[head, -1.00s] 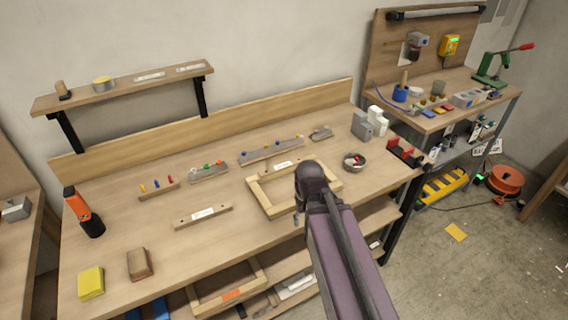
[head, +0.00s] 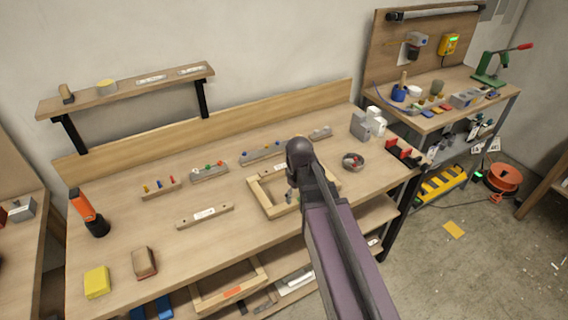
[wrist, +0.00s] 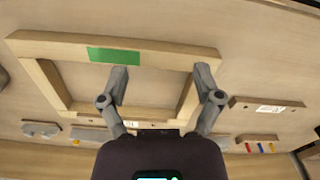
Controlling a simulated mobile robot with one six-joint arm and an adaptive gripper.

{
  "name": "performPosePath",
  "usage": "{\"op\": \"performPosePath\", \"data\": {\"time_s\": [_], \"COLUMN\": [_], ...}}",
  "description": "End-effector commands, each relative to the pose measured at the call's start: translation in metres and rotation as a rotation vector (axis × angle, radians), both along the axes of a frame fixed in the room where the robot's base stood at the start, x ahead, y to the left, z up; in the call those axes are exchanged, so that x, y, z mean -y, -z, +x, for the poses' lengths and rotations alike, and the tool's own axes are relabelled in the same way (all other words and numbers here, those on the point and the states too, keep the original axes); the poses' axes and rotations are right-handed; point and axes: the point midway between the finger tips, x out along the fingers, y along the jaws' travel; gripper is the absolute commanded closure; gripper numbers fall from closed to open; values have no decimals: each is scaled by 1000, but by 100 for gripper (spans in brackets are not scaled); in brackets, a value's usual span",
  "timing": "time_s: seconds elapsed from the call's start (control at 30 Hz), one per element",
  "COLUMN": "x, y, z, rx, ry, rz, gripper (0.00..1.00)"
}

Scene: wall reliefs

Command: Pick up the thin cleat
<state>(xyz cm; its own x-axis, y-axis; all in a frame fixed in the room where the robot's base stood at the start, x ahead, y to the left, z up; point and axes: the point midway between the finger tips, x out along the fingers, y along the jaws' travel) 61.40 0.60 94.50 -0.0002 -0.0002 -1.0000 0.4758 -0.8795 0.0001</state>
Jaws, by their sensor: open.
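A thin wooden strip with a white label, which looks like the cleat (head: 205,215), lies flat on the workbench, left of a wooden frame (head: 262,201). In the wrist view the strip (wrist: 266,105) is to the right of my fingers, and apart from them. My gripper (wrist: 161,75) is open and empty, with its fingers over the frame, which carries a green label. In the head view my gripper (head: 290,196) is mostly hidden by my arm. Another labelled strip (wrist: 145,124) shows behind the frame; I cannot tell its thickness.
Strips with coloured pegs (head: 161,189) and (head: 209,173) lie near the back of the bench. A small bowl (head: 353,161) stands right of the frame. An orange-and-black tool (head: 89,213), a yellow sponge (head: 97,282) and a brown block (head: 144,262) are at left. Bench around the strip is clear.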

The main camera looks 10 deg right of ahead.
Motion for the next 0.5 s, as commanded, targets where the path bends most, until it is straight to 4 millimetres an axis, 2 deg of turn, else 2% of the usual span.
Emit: {"op": "performPosePath", "data": {"time_s": [0.03, 0.5], "x": [0, -2], "y": [-11, -57], "z": [19, 134], "rx": [0, 0], "ry": [-70, -807], "rz": [0, 0], "gripper": [17, 17]}}
